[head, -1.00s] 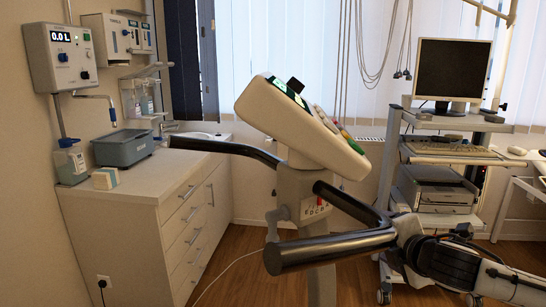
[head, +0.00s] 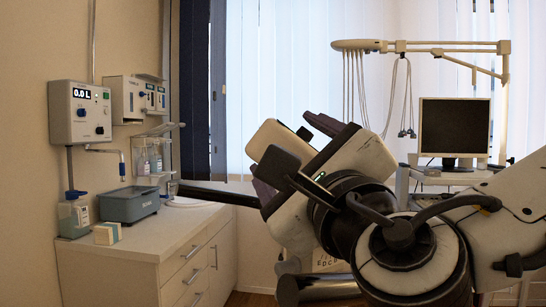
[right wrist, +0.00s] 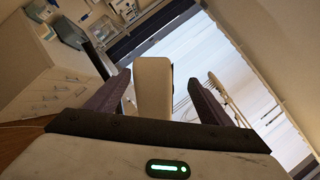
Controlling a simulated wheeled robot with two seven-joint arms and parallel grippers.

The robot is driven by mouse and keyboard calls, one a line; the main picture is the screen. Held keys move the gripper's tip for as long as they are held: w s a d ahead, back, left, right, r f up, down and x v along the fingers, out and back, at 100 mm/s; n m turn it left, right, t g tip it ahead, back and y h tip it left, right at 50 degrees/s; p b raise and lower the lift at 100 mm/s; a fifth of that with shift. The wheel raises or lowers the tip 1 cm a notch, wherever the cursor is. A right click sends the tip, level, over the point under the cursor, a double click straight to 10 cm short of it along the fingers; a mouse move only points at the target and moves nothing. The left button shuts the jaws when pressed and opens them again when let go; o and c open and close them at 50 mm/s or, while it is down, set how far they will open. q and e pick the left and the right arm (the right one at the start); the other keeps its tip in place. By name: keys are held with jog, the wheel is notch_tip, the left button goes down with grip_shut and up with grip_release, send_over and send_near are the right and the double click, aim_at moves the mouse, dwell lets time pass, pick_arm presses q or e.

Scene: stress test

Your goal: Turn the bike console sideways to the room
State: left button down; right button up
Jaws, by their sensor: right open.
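The bike console (head: 271,137) is a cream housing, mostly hidden behind my right arm in the head view. My right gripper (head: 287,142) is open, with its dark fingers on either side of the console's visible end. In the right wrist view the console (right wrist: 153,88) stands as a pale block between the two fingers of the gripper (right wrist: 158,82), with a gap visible on the right. The screen and buttons are hidden. My left gripper is not in view.
A black handlebar (head: 222,196) reaches left from the console over the white cabinet (head: 150,262). A grey-blue tray (head: 128,204) and a small box (head: 107,233) stand on the cabinet. A monitor (head: 454,128) stands at the right, behind my arm.

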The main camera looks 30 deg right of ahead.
jog(key=shift+n+h, duration=0.3)
jog(key=shift+n, duration=0.2)
jog(key=p+x, duration=0.1)
jog(key=x, duration=0.2)
jog(key=f+x, duration=0.1)
jog(key=x, duration=0.3)
jog(key=f+p+x, duration=0.1)
jog(key=x, duration=0.2)
jog(key=shift+w+d+f+p, duration=0.15)
jog(key=shift+w+d+p, duration=0.15)
jog(key=shift+w+d, duration=0.1)
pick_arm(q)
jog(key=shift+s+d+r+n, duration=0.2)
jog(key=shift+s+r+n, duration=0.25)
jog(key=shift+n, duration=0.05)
pick_arm(e)
jog(key=c, duration=1.4)
jog(key=shift+g, duration=0.3)
jog(key=shift+c, duration=0.2)
